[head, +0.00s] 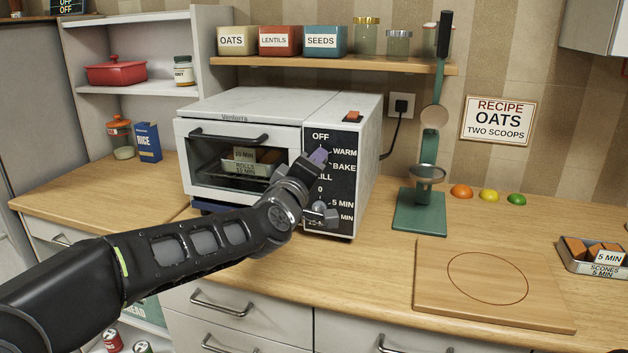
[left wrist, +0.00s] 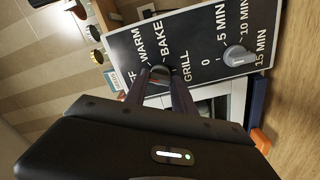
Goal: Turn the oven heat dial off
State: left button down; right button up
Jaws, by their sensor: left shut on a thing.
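The oven (head: 240,115) is a white countertop unit with a black control panel (head: 346,150) on its right. The heat dial (left wrist: 160,72) is on the upper panel among OFF, WARM, BAKE and GRILL. My left gripper (head: 318,158) reaches across the oven front and is shut on this dial, as the left wrist view also shows (left wrist: 161,76). The fingers cover most of the dial, so I cannot tell its setting. Below it is the grey timer dial (head: 325,213), also in the left wrist view (left wrist: 237,54), among the minute marks. My right gripper is not in view.
A red rocker switch (head: 353,116) sits above the panel. A green scale-like stand (head: 420,210) is right of the oven. A wooden board (head: 490,285) and a scones tray (head: 595,258) lie on the right counter. A shelf with canisters (head: 330,62) hangs above.

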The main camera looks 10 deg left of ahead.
pick_arm(q)
jog(key=shift+n+b, duration=1.8)
jog(key=shift+n, duration=1)
jog(key=c, duration=1)
grip_release()
jog(key=shift+c, duration=0.2)
jog(key=s, duration=0.7)
jog(key=shift+s+a, duration=0.25)
jog(key=shift+s, duration=0.15)
